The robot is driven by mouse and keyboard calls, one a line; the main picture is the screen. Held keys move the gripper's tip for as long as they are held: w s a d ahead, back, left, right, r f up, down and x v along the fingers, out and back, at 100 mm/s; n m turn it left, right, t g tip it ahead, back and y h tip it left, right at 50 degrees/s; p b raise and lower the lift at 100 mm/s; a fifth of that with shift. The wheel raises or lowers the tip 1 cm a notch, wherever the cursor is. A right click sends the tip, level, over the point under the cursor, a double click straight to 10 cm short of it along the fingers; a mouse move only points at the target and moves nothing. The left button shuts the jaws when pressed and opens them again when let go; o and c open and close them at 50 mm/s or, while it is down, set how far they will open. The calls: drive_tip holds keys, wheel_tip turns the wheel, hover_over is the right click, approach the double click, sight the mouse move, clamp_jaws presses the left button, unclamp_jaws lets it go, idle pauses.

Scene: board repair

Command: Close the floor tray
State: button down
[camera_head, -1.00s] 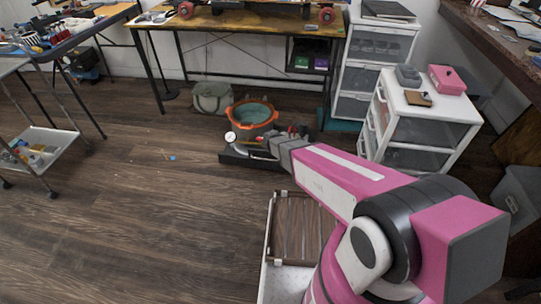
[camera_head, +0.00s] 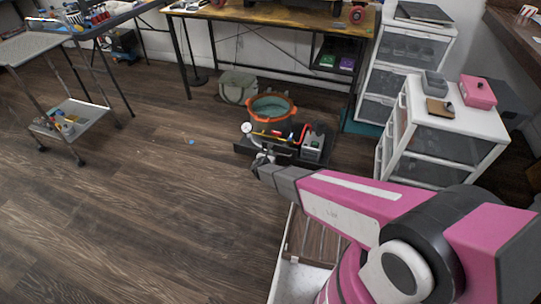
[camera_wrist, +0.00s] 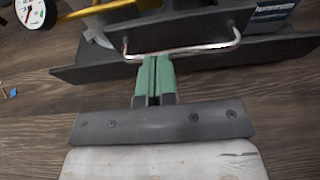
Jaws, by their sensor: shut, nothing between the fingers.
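The floor tray appears to be the low black unit (camera_head: 243,146) on the floor, with a pressure gauge and red and yellow fittings on it. In the wrist view its dark front panel (camera_wrist: 190,30) carries a bent metal wire handle (camera_wrist: 205,49). My gripper (camera_head: 258,163) is at the near side of the unit. How far the tray stands out is unclear.
White drawer cabinets (camera_head: 455,125) stand to the right. A small cart (camera_head: 75,120) is at the left.

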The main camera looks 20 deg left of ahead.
sight(276, 146)
drive_tip(key=x, duration=0.7)
drive_tip(key=shift+w+f, duration=0.15)
drive_tip(key=shift+w, duration=0.15)
